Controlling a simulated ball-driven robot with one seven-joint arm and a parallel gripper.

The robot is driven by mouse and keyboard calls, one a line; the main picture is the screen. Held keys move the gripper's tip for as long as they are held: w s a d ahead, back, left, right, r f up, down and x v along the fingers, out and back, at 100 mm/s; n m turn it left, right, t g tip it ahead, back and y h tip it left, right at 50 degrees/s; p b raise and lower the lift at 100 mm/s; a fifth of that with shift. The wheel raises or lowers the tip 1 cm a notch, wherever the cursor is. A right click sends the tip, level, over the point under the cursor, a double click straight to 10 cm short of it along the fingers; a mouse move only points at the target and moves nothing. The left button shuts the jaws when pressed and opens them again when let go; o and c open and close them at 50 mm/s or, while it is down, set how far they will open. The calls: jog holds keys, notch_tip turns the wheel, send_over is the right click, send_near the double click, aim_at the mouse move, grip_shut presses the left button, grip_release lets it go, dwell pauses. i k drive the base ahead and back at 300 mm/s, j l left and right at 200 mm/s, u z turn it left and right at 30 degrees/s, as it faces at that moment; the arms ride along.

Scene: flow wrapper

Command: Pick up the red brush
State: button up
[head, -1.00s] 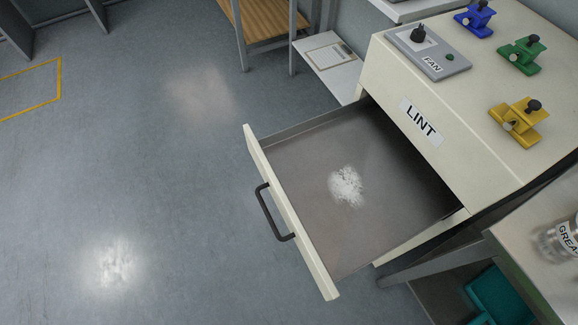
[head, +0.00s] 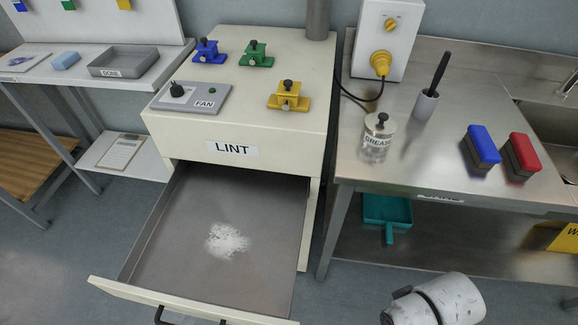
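The red brush (head: 524,154) lies on the steel bench at the right in the head view, its red back up and dark bristles beneath. A blue brush (head: 484,146) of the same shape lies just left of it, a small gap between them. A white rounded part of my arm (head: 443,301) shows at the bottom right, below the bench front. My gripper's fingers are not in view.
The LINT drawer (head: 140,292) stands open with white lint in it. A grease jar (head: 377,140) and a holder with a dark handle (head: 427,103) stand left of the brushes on the steel bench (head: 440,170). A sink (head: 553,100) lies behind right. A teal dustpan (head: 388,212) is below.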

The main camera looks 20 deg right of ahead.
aim_at(525, 161)
jog(key=z, duration=1.25)
